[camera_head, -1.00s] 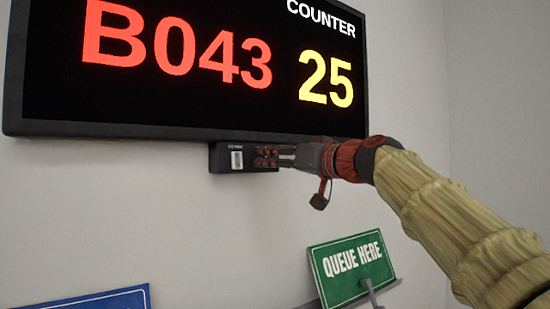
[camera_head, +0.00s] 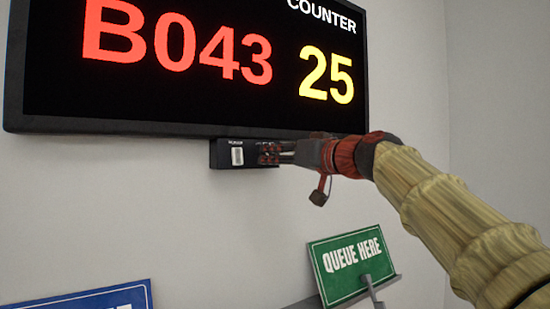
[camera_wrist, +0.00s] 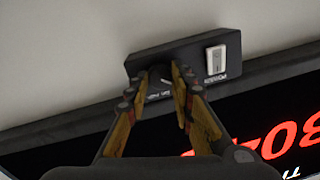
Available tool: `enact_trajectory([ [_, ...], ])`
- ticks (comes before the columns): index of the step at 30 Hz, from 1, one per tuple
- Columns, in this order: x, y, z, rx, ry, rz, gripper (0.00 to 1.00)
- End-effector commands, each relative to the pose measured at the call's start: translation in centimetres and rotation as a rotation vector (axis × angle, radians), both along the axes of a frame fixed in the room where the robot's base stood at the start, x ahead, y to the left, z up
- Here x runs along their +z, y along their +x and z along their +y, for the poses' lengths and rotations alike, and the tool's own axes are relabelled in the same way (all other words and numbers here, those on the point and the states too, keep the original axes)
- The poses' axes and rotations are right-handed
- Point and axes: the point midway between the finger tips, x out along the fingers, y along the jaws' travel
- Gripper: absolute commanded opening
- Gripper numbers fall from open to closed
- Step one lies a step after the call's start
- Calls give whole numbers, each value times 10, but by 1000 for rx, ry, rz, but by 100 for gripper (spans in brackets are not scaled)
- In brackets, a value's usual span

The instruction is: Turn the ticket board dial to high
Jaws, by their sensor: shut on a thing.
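The ticket board (camera_head: 190,105) is a black wall display reading B043, counter 25. A small black control box (camera_head: 228,158) sits under its lower edge. It also shows in the wrist view (camera_wrist: 140,66), with a white rocker switch (camera_wrist: 214,60) at its right. My gripper (camera_head: 266,154) reaches the box from the right. In the wrist view my gripper (camera_wrist: 163,76) has its fingers closed on both sides of the dark dial (camera_wrist: 159,74). The dial is mostly hidden between the fingers. Small white lettering shows by it, but I cannot read the setting.
A green QUEUE HERE sign (camera_head: 352,265) stands below right of the board. A blue sign (camera_head: 90,299) shows at the lower left. The pale wall below the box is clear.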

Motion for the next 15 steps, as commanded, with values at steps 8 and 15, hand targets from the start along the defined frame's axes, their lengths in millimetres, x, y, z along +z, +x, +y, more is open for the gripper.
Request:
enact_trajectory([
  [8, 0, 0, 0, 0, 17, 11, 0],
  [15, -2, 0, 0, 0, 109, 73, 0],
])
